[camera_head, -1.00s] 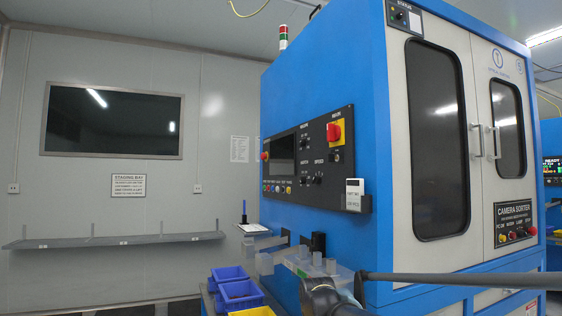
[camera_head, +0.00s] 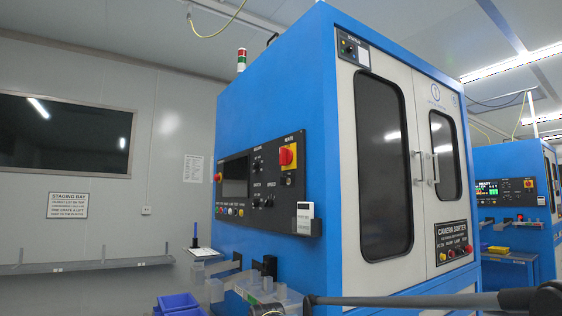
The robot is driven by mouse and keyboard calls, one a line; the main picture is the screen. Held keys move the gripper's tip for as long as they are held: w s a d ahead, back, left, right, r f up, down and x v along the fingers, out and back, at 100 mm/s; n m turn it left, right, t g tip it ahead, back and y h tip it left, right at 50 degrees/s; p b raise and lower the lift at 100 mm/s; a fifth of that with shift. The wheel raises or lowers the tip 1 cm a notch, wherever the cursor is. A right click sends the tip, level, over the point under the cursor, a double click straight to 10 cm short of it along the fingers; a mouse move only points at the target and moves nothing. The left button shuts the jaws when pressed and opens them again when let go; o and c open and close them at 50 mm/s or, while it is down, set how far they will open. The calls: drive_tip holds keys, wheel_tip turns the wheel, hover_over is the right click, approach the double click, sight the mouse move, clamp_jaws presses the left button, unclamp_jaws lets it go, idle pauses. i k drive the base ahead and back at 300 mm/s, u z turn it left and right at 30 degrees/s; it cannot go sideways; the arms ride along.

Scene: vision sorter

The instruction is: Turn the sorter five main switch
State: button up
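The near blue and white sorter cabinet (camera_head: 235,100) fills the middle of the view, with a small round mark near its top right that is too small to read surely. On its left side is a black control panel (camera_head: 262,195). A red rotary switch on a yellow plate (camera_head: 287,156), under a "MAIN" label, sits at the panel's upper right; its exact angle is hard to read. My arm's grey link crosses the bottom right, well below the switch. My gripper's fingers do not show.
Clear blocks and a bracket (camera_head: 262,290) stick out below the panel. Blue bins (camera_head: 178,303) sit at the lower left. A second blue sorter (camera_head: 515,200) stands at the right. A grey shelf (camera_head: 85,264) runs along the left wall.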

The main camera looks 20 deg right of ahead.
sight(286, 156)
drive_tip(key=k, duration=0.5)
drive_tip(key=z, duration=0.8)
drive_tip(key=k, duration=1.45)
drive_tip(key=u, duration=1.2)
drive_tip(key=i, duration=1)
drive_tip(key=z, duration=0.05)
